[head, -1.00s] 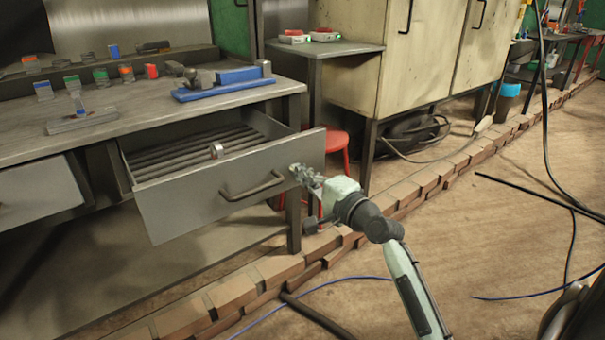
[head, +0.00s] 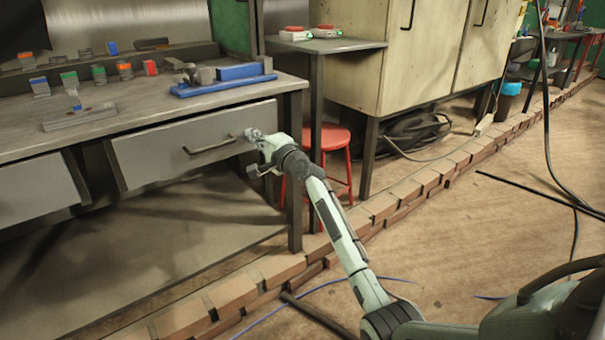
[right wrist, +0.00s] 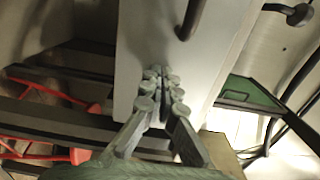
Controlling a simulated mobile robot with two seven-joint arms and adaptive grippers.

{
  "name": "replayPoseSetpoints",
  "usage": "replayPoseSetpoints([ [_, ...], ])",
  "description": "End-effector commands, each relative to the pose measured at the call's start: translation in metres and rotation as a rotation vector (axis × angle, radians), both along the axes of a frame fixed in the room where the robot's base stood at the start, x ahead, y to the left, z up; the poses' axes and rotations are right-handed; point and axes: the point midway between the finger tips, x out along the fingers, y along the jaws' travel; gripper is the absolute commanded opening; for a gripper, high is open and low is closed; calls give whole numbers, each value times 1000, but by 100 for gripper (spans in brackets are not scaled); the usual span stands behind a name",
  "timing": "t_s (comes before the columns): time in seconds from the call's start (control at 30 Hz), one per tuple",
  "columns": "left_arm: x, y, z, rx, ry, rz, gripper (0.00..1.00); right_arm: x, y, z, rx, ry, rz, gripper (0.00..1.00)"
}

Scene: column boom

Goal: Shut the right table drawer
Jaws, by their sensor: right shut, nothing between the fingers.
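The right table drawer (head: 165,155) has a grey front with a dark bar handle (head: 209,146). Its front sits close to the front edge of the workbench (head: 60,137), and its inside no longer shows. I cannot tell whether a small gap is left. My right gripper (head: 254,136) is shut and empty at the right end of the drawer front, to the right of the handle. In the right wrist view the shut fingertips (right wrist: 160,82) lie against or just before the drawer front (right wrist: 150,45), with the handle (right wrist: 189,18) beyond them. My left gripper is not in view.
A second grey drawer (head: 35,190) is at the left of the bench. A red stool (head: 335,140) stands behind my right forearm, beside the bench leg (head: 294,190). A blue vise (head: 222,82) and small blocks lie on the bench. Low brick edging (head: 235,292) crosses the floor.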

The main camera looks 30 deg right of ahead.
Motion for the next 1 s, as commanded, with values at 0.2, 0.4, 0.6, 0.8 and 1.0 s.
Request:
replayPoseSetpoints([
  [0.2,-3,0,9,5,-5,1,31,12,1,-1,1,2,0,0],
  [0.4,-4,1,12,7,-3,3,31,15,1,0,0,-1,-1,0],
  [0.6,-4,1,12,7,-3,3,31,15,1,2,0,-4,-1,0],
  [0.8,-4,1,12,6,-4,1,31,16,1,4,0,-6,-2,0],
  [1.0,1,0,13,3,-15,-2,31,15,6,5,0,-5,0,0],
])
